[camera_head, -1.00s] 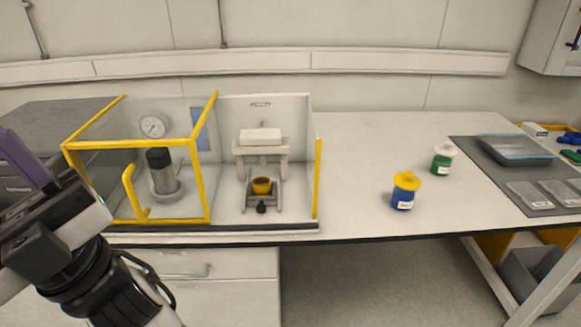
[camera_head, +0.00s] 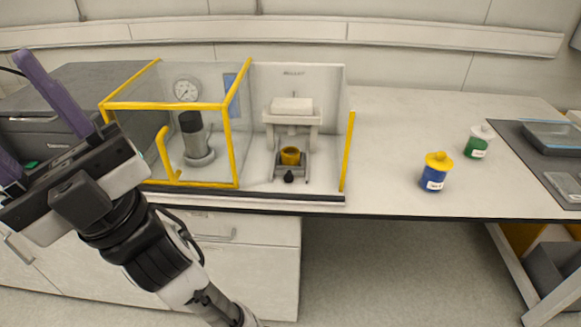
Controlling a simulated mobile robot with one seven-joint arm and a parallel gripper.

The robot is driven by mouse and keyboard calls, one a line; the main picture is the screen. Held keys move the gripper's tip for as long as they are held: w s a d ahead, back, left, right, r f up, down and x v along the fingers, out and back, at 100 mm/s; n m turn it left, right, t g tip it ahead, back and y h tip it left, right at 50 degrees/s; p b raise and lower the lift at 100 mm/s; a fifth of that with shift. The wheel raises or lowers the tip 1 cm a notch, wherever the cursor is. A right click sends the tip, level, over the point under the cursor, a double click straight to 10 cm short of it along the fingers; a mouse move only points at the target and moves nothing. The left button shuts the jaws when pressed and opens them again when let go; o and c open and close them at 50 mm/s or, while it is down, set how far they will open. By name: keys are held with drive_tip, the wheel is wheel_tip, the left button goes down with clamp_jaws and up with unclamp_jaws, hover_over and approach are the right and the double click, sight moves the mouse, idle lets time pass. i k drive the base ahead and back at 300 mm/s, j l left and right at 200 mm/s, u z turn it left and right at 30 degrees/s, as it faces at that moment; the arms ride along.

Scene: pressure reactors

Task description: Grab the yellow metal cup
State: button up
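The yellow metal cup (camera_head: 290,156) is small and stands upright on a low grey stand in the right, open-fronted bay of the reactor enclosure. A white block-topped press part (camera_head: 292,108) is above and behind it. My gripper (camera_head: 28,125) is at the left of the view, well to the left of the cup and nearer to me. Its two purple fingers are spread wide apart with nothing seen between them. The lower finger is partly cut off by the picture edge.
A clear, yellow-framed guard (camera_head: 232,145) closes the left bay around a metal reactor (camera_head: 197,145) and gauge. A black knob (camera_head: 289,177) sits before the cup. A blue jar (camera_head: 433,177) and green jar (camera_head: 476,148) stand right; bench between is clear.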

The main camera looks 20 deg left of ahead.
sight(293, 160)
drive_tip(key=u, duration=0.45)
drive_tip(key=i+l+u, duration=0.2)
drive_tip(key=u, duration=0.3)
drive_tip(key=i+l+u, duration=0.1)
drive_tip(key=l+u, duration=0.35)
drive_tip(key=i+l+u, duration=0.15)
drive_tip(key=l, duration=0.35)
drive_tip(key=l+u, duration=0.15)
drive_tip(key=l, duration=0.35)
drive_tip(key=i+l, duration=0.1)
drive_tip(key=l, duration=0.3)
drive_tip(key=i+l, duration=0.1)
drive_tip(key=l, duration=0.3)
